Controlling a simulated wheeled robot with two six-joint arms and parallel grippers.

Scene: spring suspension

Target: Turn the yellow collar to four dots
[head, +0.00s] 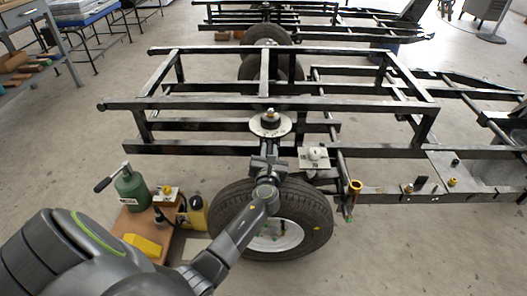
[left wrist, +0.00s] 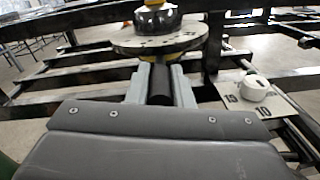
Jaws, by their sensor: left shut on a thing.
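The yellow collar (left wrist: 178,57) shows only as a thin yellow strip under a round pale plate (left wrist: 160,42) in the left wrist view. Its dots are not visible. My left gripper (left wrist: 160,78) has its two grey fingers on either side of a dark upright cylinder, with the tips at the collar just below the plate. It is shut on the collar. In the head view the left gripper (head: 268,163) sits below the same round plate (head: 270,124), and the collar is hidden there. My right gripper is in neither view.
A black frame (head: 290,104) surrounds the spot, with a wheel (head: 318,212) close below. A white knob on a numbered plate (head: 314,158) stands to the right. A green bottle jack (head: 131,188) and yellow items sit on a board at the left.

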